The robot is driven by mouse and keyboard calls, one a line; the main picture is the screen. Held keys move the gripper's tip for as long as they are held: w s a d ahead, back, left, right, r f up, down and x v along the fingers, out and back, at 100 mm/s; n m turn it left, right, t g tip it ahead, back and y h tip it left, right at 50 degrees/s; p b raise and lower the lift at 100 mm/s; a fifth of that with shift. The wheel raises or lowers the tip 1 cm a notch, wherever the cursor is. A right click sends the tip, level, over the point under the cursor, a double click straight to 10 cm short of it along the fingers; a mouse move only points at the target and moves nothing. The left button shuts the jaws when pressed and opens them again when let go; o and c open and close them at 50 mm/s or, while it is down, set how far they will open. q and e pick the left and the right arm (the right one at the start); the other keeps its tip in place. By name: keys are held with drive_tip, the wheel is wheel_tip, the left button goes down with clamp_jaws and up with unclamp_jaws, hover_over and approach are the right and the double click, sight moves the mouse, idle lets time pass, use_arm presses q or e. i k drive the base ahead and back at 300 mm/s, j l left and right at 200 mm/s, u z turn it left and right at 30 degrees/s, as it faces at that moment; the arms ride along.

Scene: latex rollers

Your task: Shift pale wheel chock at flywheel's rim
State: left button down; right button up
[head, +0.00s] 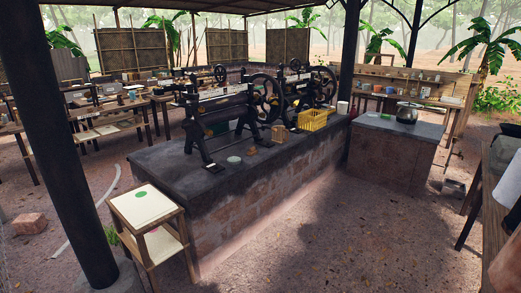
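Two dark roller machines stand on the long masonry bench (165,165). The nearer machine's large spoked flywheel (267,98) is at its right end. A second flywheel (323,87) shows on the machine behind. A small pale tan block (280,134), which may be the wheel chock, sits on the bench below and just right of the nearer flywheel. I cannot tell whether it touches the rim. A smaller brown block (252,150) lies to its left, nearer the front edge. Neither of my grippers is in view.
A yellow crate (314,119) stands right of the pale block. A pale round disc (234,159) lies near the bench's front edge. A small wooden table (143,204) stands at the bench's near left. A kettle (407,114) sits on the right block. The floor in front is open.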

sight(278, 137)
drive_tip(key=i+l+z, duration=0.15)
drive_tip(key=i+z, duration=0.15)
drive_tip(key=i, duration=0.4)
drive_tip(key=i+z, duration=0.35)
drive_tip(key=i, duration=0.4)
drive_tip(key=i+j+z, duration=0.3)
drive_tip(key=i, duration=0.4)
drive_tip(key=l, duration=0.1)
